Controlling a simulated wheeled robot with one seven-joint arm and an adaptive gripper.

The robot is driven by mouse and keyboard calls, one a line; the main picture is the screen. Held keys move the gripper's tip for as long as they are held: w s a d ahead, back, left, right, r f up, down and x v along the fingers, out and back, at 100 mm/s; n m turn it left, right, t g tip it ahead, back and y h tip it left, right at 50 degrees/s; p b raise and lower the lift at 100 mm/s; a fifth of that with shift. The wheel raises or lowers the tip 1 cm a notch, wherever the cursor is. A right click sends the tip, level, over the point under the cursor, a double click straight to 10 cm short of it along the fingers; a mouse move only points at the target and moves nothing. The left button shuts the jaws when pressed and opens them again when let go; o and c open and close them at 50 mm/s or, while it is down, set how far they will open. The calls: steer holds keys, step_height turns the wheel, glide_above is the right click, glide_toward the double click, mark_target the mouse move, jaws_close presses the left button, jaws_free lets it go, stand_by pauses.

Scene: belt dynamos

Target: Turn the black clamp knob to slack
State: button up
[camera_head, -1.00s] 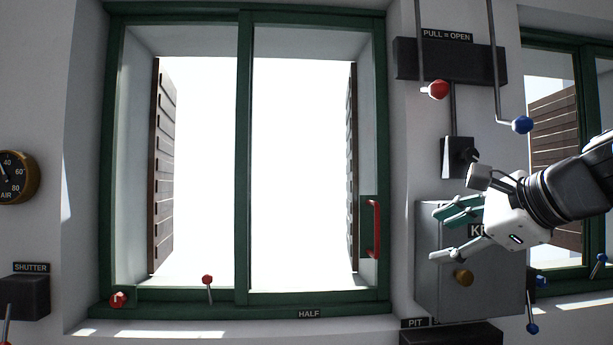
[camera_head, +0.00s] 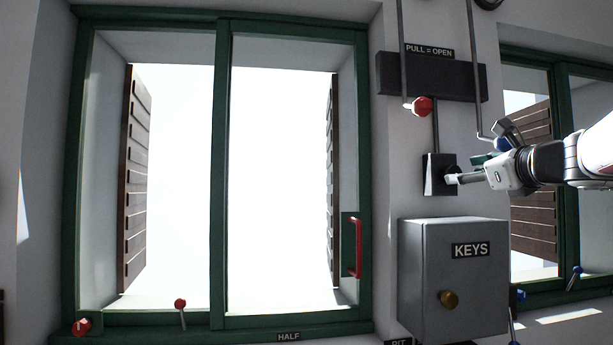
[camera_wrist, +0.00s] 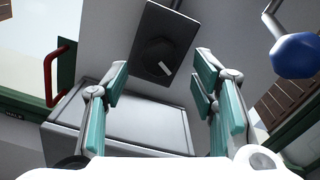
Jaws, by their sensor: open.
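The black clamp knob (camera_wrist: 158,57) is round with a white bar mark and sits on a dark square plate (camera_wrist: 176,22) on the wall. In the head view the knob (camera_head: 451,170) is mostly hidden behind my gripper. My gripper (camera_head: 466,168) is at the plate's right side, pointing left. In the wrist view my gripper (camera_wrist: 162,72) is open, with its teal-padded fingers on either side of the knob and nothing between them. I cannot tell how far the fingertips are from the knob.
A grey KEYS box (camera_head: 455,280) with a brass knob stands below the plate. A red-ended pull rod (camera_head: 422,107) hangs above, and a blue-ended rod (camera_wrist: 300,54) hangs close to my gripper's right. A green-framed window (camera_head: 222,180) with a red handle is at left.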

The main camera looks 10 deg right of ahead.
mark_target(450, 169)
steer(key=shift+w+a, duration=0.1)
steer(key=shift+w, duration=2.2)
steer(key=c, duration=1.1)
